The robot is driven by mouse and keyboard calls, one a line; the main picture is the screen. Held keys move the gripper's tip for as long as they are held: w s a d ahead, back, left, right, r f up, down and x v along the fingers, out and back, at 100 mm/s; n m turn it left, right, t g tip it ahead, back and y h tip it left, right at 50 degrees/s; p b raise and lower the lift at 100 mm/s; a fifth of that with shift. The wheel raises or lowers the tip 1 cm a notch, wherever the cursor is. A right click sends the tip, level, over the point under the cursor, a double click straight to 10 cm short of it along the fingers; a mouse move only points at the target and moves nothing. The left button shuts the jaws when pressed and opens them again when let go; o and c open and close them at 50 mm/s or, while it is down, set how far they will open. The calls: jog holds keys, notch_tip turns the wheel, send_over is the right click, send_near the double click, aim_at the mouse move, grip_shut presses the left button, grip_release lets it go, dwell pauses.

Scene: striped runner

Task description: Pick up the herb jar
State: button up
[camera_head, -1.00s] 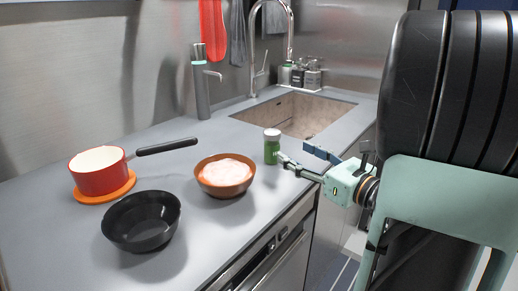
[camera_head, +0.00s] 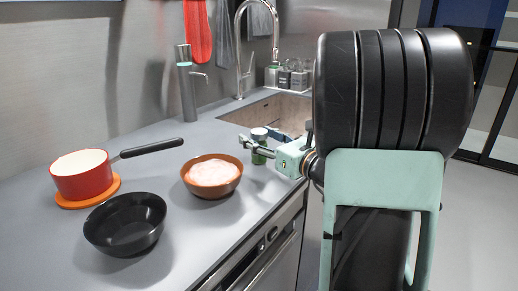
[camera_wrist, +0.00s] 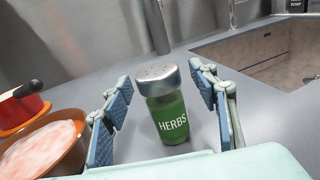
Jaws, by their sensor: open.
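The herb jar (camera_wrist: 170,117) is green with a silver perforated lid and the word HERBS. It stands upright on the grey counter, between the two blue finger pads of my open gripper (camera_wrist: 165,108) in the wrist view. Gaps show on both sides of it, so the fingers do not appear to touch it. In the head view the jar (camera_head: 259,135) is partly hidden behind my gripper (camera_head: 258,146), with its lid and part of its green body showing.
An orange bowl with pinkish-white contents (camera_head: 212,175) stands close left of the jar. A black bowl (camera_head: 125,223) and a red pot (camera_head: 82,176) on an orange trivet (camera_head: 107,195) are farther left. The sink (camera_head: 283,113) lies behind the jar. A tall dispenser (camera_head: 187,90) stands near the wall.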

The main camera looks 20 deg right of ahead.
jog(key=c, duration=1.3)
jog(key=shift+r, duration=0.15)
jog(key=shift+c, duration=0.2)
